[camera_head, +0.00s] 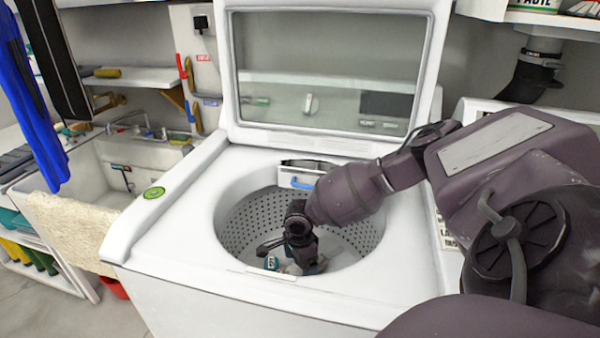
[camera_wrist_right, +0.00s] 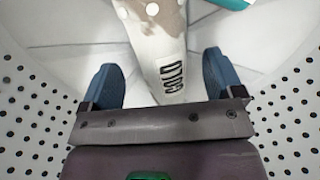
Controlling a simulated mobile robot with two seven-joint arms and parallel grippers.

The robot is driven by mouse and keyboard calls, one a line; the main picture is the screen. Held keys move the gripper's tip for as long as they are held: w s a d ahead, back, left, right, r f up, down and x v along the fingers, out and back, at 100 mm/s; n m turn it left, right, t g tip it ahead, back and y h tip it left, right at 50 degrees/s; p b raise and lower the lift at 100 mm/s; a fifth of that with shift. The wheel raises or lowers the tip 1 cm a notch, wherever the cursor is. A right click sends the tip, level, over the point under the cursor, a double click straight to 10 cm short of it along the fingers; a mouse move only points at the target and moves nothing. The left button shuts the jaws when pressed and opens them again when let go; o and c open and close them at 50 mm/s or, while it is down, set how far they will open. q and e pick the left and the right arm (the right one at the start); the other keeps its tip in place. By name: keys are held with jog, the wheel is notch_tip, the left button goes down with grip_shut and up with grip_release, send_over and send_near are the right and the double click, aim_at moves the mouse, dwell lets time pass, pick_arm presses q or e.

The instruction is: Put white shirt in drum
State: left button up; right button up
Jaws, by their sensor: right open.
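The drum (camera_head: 240,222) is the perforated tub of a white top-loading washing machine with its lid up. My right gripper (camera_head: 303,266) reaches down inside it. In the right wrist view my right gripper (camera_wrist_right: 163,80) is open, its two blue finger pads apart. Between the pads is a white, beige-patched piece (camera_wrist_right: 160,45) marked "COLD"; I cannot tell if it is part of the white shirt or of the machine. The perforated drum wall (camera_wrist_right: 25,120) shows on both sides. No whole white shirt can be made out. My left gripper is out of view.
The raised glass lid (camera_head: 325,70) stands behind the drum opening. A sink (camera_head: 140,165) with a cream cloth (camera_head: 75,228) over its front is at left. Blue and black garments hang at upper left. A teal item (camera_wrist_right: 236,3) lies at the wrist view's top edge.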

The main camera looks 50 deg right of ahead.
jog(key=shift+r, duration=0.55)
notch_tip(320, 180, up, 5)
jog(key=shift+w+r+p, duration=0.1)
jog(key=shift+r+p, duration=0.05)
jog(key=shift+p, duration=0.6)
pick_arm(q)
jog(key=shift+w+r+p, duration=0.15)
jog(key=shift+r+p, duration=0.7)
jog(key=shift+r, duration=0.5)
pick_arm(e)
notch_tip(320, 180, up, 7)
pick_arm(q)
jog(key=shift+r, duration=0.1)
